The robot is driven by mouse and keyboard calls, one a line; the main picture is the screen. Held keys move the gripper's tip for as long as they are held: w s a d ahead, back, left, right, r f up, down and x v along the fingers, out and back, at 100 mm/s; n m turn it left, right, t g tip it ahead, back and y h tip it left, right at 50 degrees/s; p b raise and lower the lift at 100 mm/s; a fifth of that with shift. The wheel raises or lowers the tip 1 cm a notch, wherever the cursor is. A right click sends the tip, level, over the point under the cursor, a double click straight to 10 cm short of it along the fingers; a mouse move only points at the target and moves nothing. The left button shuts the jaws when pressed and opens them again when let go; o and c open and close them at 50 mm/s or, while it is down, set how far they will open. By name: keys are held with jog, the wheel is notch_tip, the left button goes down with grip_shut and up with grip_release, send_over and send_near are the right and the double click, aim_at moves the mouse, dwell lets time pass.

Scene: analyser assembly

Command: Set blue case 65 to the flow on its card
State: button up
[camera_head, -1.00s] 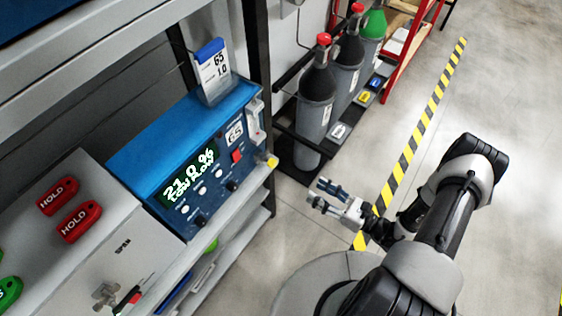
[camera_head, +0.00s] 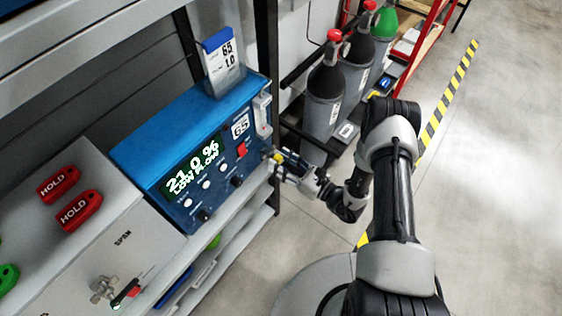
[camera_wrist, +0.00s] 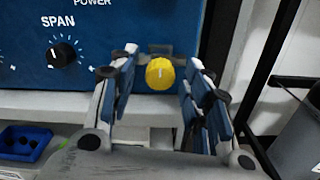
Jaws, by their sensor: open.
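Blue case 65 (camera_head: 150,140) stands on the shelf, and its display (camera_head: 195,168) reads 21.0 % LOW FLOW. Its card (camera_head: 224,64) stands upright on top, under a blue clip, and reads 65 and 1.0. A pale upright part (camera_head: 262,113) is on the case's right end; its reading is too small to tell. Below it is a yellow knob, clear in the wrist view (camera_wrist: 160,73) with a pale mark on it. My gripper (camera_head: 282,160) is open at the knob. In the wrist view its fingers stand either side of the knob, with gaps visible.
A grey cabinet (camera_head: 70,255) with red HOLD tags (camera_head: 78,212) is left of the case. A dark shelf post (camera_head: 267,60) rises just behind the case's right end. Gas cylinders (camera_head: 325,97) stand beyond. A blue tray (camera_wrist: 22,142) sits below the case.

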jog(key=shift+w+a, duration=0.2)
jog(key=shift+a, duration=0.1)
jog(key=shift+c, duration=0.2)
grip_shut()
jog(key=shift+n, duration=0.3)
